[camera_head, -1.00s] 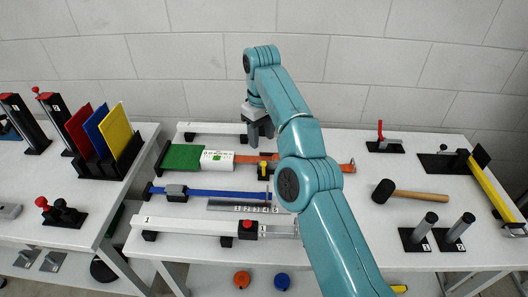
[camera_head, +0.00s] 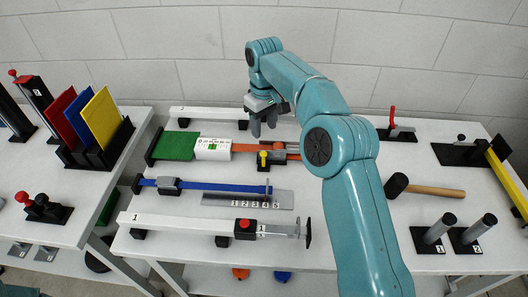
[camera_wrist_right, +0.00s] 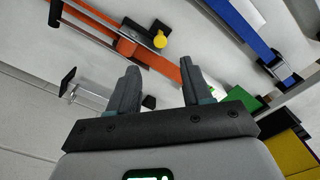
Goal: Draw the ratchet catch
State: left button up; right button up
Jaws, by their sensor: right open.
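My right gripper (camera_head: 263,126) is open and empty, pointing down above the back of the table near the orange strip. The strip's right end is partly hidden by my arm in the head view.
A green strip (camera_head: 174,145) and white scale block (camera_head: 212,149) continue the orange strip leftward. In front lie a blue strap (camera_head: 215,187) with a grey slider and a white rail (camera_head: 182,224) with a red button (camera_head: 244,224). A mallet (camera_head: 430,190) lies right.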

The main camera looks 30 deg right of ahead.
aim_at(264, 153)
notch_tip(264, 153, down, 10)
jog(key=shift+w+r, duration=0.1)
jog(key=shift+r, duration=0.1)
jog(key=shift+w+f, duration=0.1)
jog(key=shift+f, duration=0.15)
jog(key=shift+s+r, duration=0.15)
jog(key=shift+s, duration=0.1)
jog(key=shift+w, duration=0.1)
grip_shut()
